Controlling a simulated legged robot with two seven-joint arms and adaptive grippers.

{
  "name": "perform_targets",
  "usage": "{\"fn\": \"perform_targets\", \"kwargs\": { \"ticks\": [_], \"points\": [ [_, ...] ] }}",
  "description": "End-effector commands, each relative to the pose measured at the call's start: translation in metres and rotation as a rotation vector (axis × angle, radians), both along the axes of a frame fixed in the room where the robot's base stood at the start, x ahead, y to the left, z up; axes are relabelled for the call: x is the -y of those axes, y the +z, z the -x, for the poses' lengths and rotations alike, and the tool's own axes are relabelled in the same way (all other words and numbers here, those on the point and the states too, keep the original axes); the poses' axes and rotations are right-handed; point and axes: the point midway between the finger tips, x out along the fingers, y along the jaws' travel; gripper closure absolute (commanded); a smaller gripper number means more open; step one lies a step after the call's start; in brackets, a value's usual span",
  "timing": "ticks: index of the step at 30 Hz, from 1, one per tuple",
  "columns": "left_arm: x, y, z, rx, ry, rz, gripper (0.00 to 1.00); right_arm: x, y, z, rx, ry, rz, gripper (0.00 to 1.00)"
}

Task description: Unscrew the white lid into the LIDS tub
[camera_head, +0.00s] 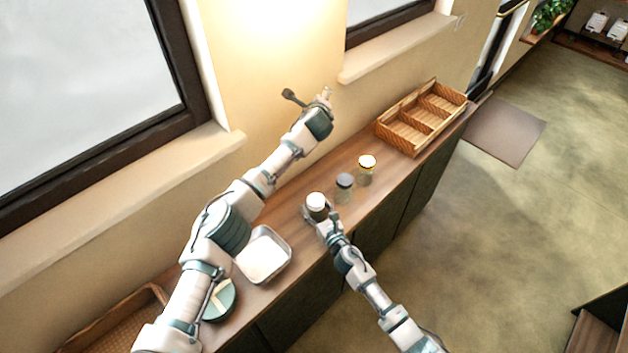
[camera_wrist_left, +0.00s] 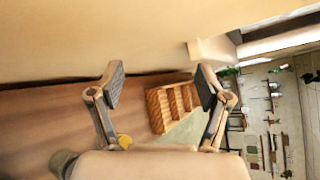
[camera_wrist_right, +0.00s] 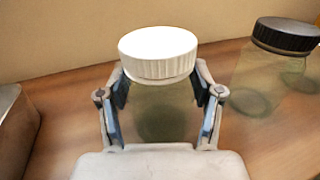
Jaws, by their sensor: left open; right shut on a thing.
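A glass jar with a white lid (camera_head: 316,200) stands on the wooden counter. In the right wrist view the white lid (camera_wrist_right: 158,52) sits on top of the clear jar (camera_wrist_right: 160,108). My right gripper (camera_head: 318,220) is shut on the jar's body, below the lid, with one finger on each side (camera_wrist_right: 163,100). My left gripper (camera_head: 307,97) is raised near the wall, above and beyond the jars. In the left wrist view it is open and empty (camera_wrist_left: 158,88). A metal tub (camera_head: 264,256) with a white inside stands left of the jar; no label can be read on it.
A wooden divided tray (camera_head: 420,118) is at the counter's far end. A green round container (camera_head: 219,300) and a wicker tray (camera_head: 118,328) are at the near end.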

Motion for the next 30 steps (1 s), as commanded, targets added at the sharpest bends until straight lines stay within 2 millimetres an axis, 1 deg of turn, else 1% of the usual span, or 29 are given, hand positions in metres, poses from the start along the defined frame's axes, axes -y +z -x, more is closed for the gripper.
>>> {"fn": "perform_targets", "kwargs": {
  "ticks": [1, 2, 3, 5, 6, 8, 9, 10, 12, 15, 18, 20, 23, 30],
  "points": [
    [-0.007, -0.022, 0.009, -0.112, 0.006, -0.069, 0.23, 0.0, -0.002, 0.0, -0.002, -0.001, 0.002, 1.0],
    [-0.011, -0.036, 0.017, -0.191, -0.002, -0.119, 0.23, 0.0, -0.002, 0.0, -0.002, -0.001, 0.002, 1.0],
    [-0.014, -0.055, 0.029, -0.295, -0.025, -0.183, 0.23, 0.0, -0.002, 0.0, -0.002, -0.001, 0.002, 1.0],
    [-0.017, -0.079, 0.05, -0.452, -0.086, -0.272, 0.23, 0.0, -0.002, 0.0, -0.002, -0.001, 0.002, 1.0],
    [-0.018, -0.093, 0.066, -0.552, -0.14, -0.328, 0.23, 0.0, -0.002, 0.0, -0.002, -0.001, 0.002, 1.0],
    [-0.017, -0.109, 0.091, -0.687, -0.241, -0.4, 0.23, 0.0, -0.002, 0.0, -0.002, -0.001, 0.002, 1.0],
    [-0.016, -0.118, 0.107, -0.769, -0.315, -0.442, 0.23, 0.0, -0.002, 0.0, -0.002, -0.001, 0.002, 1.0],
    [-0.015, -0.123, 0.118, -0.822, -0.372, -0.468, 0.23, 0.0, -0.002, 0.0, -0.002, -0.001, 0.002, 1.0],
    [-0.013, -0.131, 0.143, -0.928, -0.502, -0.52, 0.23, 0.0, -0.002, 0.0, -0.003, -0.001, 0.003, 1.0],
    [-0.011, -0.136, 0.17, -1.029, -0.661, -0.566, 0.23, 0.0, -0.002, 0.0, -0.003, -0.001, 0.003, 1.0],
    [-0.011, -0.138, 0.186, -1.082, -0.763, -0.591, 0.23, 0.0, -0.002, 0.0, -0.003, -0.001, 0.003, 1.0],
    [-0.01, -0.14, 0.191, -1.098, -0.795, -0.598, 0.23, 0.0, -0.002, 0.0, -0.003, -0.001, 0.003, 1.0],
    [-0.011, -0.149, 0.194, -1.108, -0.814, -0.602, 0.23, 0.001, -0.002, 0.0, -0.003, -0.001, 0.003, 1.0],
    [-0.011, -0.188, 0.193, -1.107, -0.811, -0.601, 0.23, 0.0, -0.002, 0.0, -0.003, -0.001, 0.003, 1.0]
  ]
}}
